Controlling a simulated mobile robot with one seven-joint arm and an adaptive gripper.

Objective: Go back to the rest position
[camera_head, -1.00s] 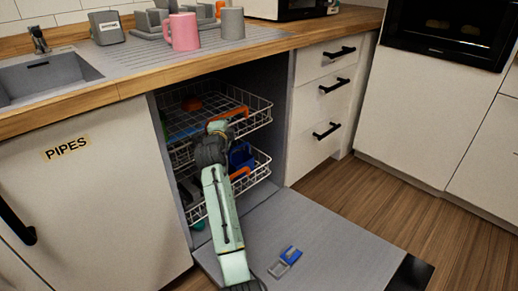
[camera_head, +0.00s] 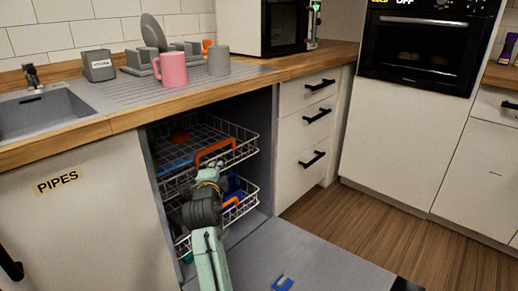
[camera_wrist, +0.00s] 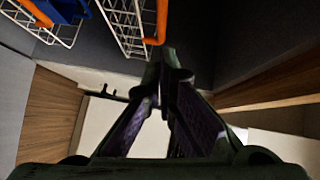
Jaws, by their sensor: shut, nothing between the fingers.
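My gripper (camera_head: 209,170) is at the open front of the dishwasher, just below the orange handle (camera_head: 213,150) of the upper rack (camera_head: 235,135). My arm comes up to it from the bottom of the head view, over the lowered door (camera_head: 310,260). In the wrist view the two fingers of my gripper (camera_wrist: 167,62) meet at their tips, shut and empty. An orange rack handle (camera_wrist: 155,22) shows close to the fingertips there; I cannot tell whether they touch. My arm hides part of the lower rack (camera_head: 250,195).
A blue item (camera_head: 234,187) sits in the lower rack. A small blue piece (camera_head: 283,283) lies on the lowered door. Drawers (camera_head: 305,150) stand to the right. The counter above holds a pink mug (camera_head: 172,70) and a grey cup (camera_head: 218,61). Floor (camera_head: 380,220) at the right is clear.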

